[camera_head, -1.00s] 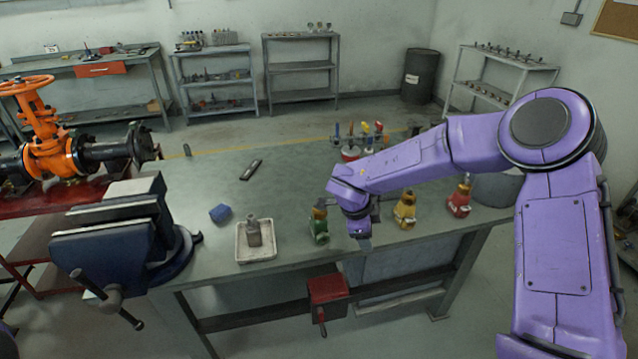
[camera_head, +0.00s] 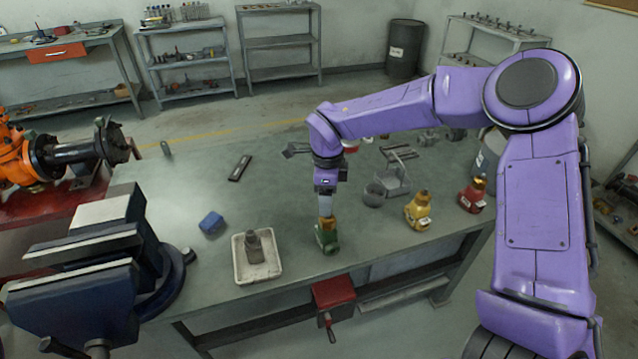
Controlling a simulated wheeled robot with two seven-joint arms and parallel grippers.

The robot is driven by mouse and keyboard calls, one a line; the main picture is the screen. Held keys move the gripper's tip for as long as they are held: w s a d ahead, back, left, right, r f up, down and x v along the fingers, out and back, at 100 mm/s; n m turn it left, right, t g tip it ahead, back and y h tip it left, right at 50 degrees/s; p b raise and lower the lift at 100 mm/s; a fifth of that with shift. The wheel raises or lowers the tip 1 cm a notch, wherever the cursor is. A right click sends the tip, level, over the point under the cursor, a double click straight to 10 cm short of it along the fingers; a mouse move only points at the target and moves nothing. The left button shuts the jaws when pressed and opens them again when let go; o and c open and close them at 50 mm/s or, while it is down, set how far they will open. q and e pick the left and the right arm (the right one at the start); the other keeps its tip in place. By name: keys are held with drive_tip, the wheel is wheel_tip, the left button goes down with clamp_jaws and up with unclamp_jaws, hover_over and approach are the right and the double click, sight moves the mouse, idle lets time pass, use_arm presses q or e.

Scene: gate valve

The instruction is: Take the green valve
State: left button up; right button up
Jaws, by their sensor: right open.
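The green valve (camera_head: 327,238) stands on the workbench (camera_head: 285,182) near its front edge, to the right of the white tray. My right gripper (camera_head: 326,212) points straight down directly above the green valve, with its fingertips at the valve's top. It is open. The fingers hide the upper part of the valve, and I cannot tell whether they touch it. A yellow valve (camera_head: 418,210) and a red valve (camera_head: 473,195) stand farther right on the bench. My left gripper is not in view.
A white tray (camera_head: 239,262) with a grey metal part (camera_head: 255,247) stands left of the green valve. A blue block (camera_head: 211,223) and a large blue vise (camera_head: 110,270) are farther left. A metal rack (camera_head: 397,180) stands behind the yellow valve.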

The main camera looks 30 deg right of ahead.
sight(327, 234)
drive_tip(key=shift+w+a+f, duration=0.1)
drive_tip(key=shift+w+f, duration=0.05)
drive_tip(key=shift+f+b, duration=0.1)
drive_tip(key=shift+b, duration=0.25)
drive_tip(key=f+b, duration=0.2)
drive_tip(key=s+f+b, duration=0.1)
drive_tip(key=shift+d+f+b, duration=0.25)
drive_tip(key=shift+d+b, duration=0.05)
drive_tip(key=shift+b, duration=0.05)
drive_tip(key=shift+w+a+f+b, duration=0.1)
drive_tip(key=shift+f+b, duration=0.2)
drive_tip(key=shift+f, duration=1.05)
